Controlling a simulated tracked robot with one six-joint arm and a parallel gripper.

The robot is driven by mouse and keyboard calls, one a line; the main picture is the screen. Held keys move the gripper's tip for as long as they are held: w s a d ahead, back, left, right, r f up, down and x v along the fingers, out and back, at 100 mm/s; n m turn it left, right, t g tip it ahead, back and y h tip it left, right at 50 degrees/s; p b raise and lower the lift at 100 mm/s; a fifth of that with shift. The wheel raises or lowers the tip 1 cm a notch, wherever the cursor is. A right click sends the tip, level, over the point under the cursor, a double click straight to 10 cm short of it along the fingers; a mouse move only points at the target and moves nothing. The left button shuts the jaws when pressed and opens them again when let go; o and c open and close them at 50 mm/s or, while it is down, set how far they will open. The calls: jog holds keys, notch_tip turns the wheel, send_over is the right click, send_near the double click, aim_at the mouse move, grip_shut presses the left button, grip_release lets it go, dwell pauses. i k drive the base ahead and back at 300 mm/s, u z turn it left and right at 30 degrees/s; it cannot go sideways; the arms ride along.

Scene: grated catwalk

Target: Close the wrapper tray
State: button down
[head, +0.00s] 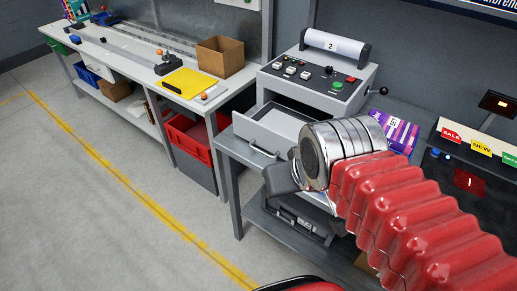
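The wrapper tray (256,138) is a light grey drawer pulled out from the front of a grey machine (318,77). It stands open, with its empty-looking inside visible from above. A bar handle (263,153) is on its front face. My gripper (281,179) shows as a dark grey block just below and right of the handle in the picture. My metal wrist hides most of it and the right part of the tray. I cannot see its fingertips clearly, nor whether it touches the tray.
The machine stands on a grey bench with a lower shelf (255,215). A purple box (397,132) is to its right. A long bench at left holds a cardboard box (220,57) and a yellow folder (188,83). A red crate (187,137) sits below. Floor at left is clear.

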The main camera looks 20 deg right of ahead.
aim_at(276, 128)
jog(key=k, duration=0.25)
jog(key=u, duration=0.7)
jog(key=i, duration=1)
jog(key=z, duration=0.05)
